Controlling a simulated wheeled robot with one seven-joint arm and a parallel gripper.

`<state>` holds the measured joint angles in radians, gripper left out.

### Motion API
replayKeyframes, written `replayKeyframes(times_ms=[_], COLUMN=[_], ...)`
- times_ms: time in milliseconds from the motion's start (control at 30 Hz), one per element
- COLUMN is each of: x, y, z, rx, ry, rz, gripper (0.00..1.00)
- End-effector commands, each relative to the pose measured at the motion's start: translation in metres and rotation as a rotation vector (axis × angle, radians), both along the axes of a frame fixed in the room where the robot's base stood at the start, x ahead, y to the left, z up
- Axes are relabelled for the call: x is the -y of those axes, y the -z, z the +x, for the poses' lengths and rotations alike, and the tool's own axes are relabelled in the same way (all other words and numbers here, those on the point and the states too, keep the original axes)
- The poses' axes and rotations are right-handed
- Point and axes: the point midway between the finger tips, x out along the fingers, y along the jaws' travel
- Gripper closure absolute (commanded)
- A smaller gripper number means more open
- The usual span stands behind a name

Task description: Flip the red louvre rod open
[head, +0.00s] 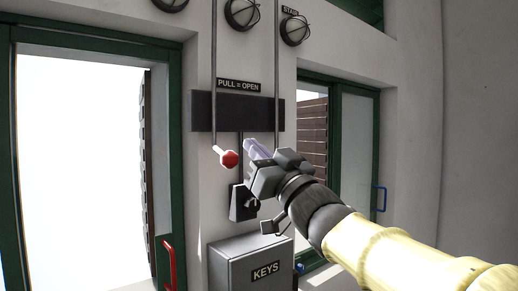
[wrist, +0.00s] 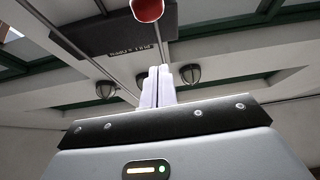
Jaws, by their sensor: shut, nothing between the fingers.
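The red louvre rod ends in a red knob (head: 228,159) on a short pale shank that slants down to the right from a thin vertical grey rod (head: 213,80) on the wall. In the wrist view, the red knob (wrist: 147,9) is cut off by the top edge. My gripper (head: 250,144) is shut and empty, just right of the knob and slightly higher in the head view. A small gap shows between them there. The pale fingertips are together in the wrist view (wrist: 160,71), below the knob in the picture.
A dark panel (head: 203,111) sits behind the rods under a "PULL = OPEN" sign (head: 239,85). A grey KEYS box (head: 233,268) juts out below. A second rod (head: 276,60) runs behind my arm. Green-framed doors flank the wall, with a red handle (head: 170,265) and a blue handle (head: 380,197).

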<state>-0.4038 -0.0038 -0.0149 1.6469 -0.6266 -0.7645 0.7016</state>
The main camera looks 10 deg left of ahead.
Motion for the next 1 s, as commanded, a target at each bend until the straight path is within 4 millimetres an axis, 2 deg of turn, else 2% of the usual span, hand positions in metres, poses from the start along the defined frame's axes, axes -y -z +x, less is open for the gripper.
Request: replayKeyframes(times_ms=[33,100,467,800,1000], x=[-0.007,-0.015,-0.045,-0.05,-0.05], y=[-0.01,-0.016,-0.037,-0.001,0.005], z=[0.005,0.012,0.037,0.043,0.043], rx=[-0.001,-0.002,-0.001,-0.003,0.0], ry=[-0.003,-0.003,0.0,-0.001,0.0], rz=[0.001,0.0,0.0,0.0,0.0], gripper=[1.0,1.0,1.0,1.0,1.0])
